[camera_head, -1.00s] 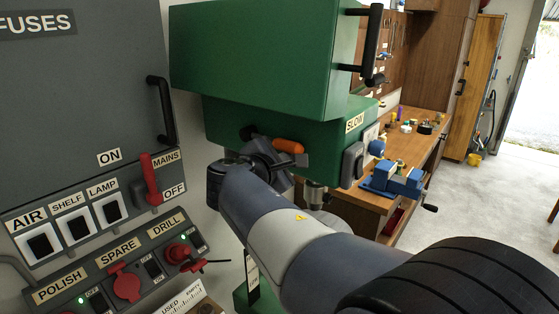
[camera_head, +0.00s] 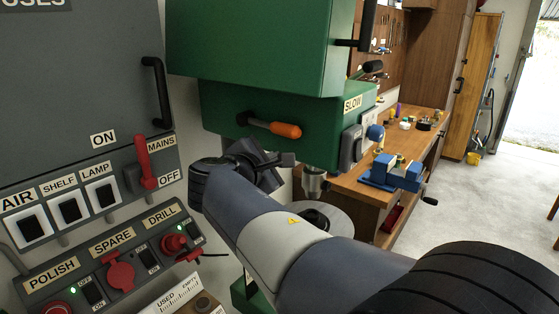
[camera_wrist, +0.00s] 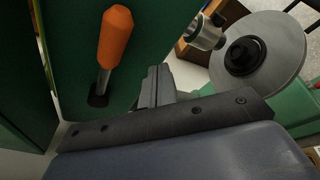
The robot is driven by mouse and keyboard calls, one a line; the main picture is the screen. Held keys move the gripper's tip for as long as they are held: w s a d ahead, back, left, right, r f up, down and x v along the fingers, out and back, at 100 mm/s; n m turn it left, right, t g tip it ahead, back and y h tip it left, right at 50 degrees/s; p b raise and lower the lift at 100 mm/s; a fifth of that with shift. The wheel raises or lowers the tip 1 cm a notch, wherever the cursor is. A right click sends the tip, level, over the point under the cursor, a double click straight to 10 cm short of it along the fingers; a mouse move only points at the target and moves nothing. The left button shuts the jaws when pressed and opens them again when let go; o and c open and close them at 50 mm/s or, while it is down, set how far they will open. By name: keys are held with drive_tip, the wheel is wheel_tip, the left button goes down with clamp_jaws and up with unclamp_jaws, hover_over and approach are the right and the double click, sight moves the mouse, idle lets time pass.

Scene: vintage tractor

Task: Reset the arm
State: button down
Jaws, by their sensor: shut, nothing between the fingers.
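My arm reaches up from the lower right in the head view. My gripper (camera_head: 284,159) is at its far end, just below the green drill press head (camera_head: 270,100). In the wrist view my gripper (camera_wrist: 156,85) has its fingers together with nothing between them. A lever with an orange handle (camera_head: 285,130) sits on the drill press, above the gripper and apart from it. The orange handle (camera_wrist: 115,37) also shows left of the fingers in the wrist view. The drill chuck (camera_head: 313,182) hangs to the right of the gripper.
A grey control panel (camera_head: 90,205) with switches and red plugs is close on the left. The round drill table (camera_head: 325,215) lies below the chuck. A wooden bench (camera_head: 345,185) with a blue vise (camera_head: 393,173) stands behind. The floor at right is clear.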

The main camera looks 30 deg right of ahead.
drive_tip(key=s+a+r, duration=0.2)
drive_tip(key=a, duration=0.4)
drive_tip(key=shift+s+a+b, duration=0.15)
drive_tip(key=shift+a+b, duration=0.05)
drive_tip(key=shift+b, duration=0.25)
drive_tip(key=shift+d+r, duration=0.1)
drive_tip(key=w+d+p, duration=0.1)
drive_tip(key=d, duration=0.2)
drive_tip(key=w+d+p, duration=0.1)
drive_tip(key=d, duration=0.2)
drive_tip(key=w+d+f+p, duration=0.1)
drive_tip(key=d, duration=0.1)
drive_tip(key=shift+w+d+p, duration=0.1)
drive_tip(key=shift+d+p, duration=0.3)
drive_tip(key=shift+r+p, duration=0.7)
drive_tip(key=shift+r, duration=0.2)
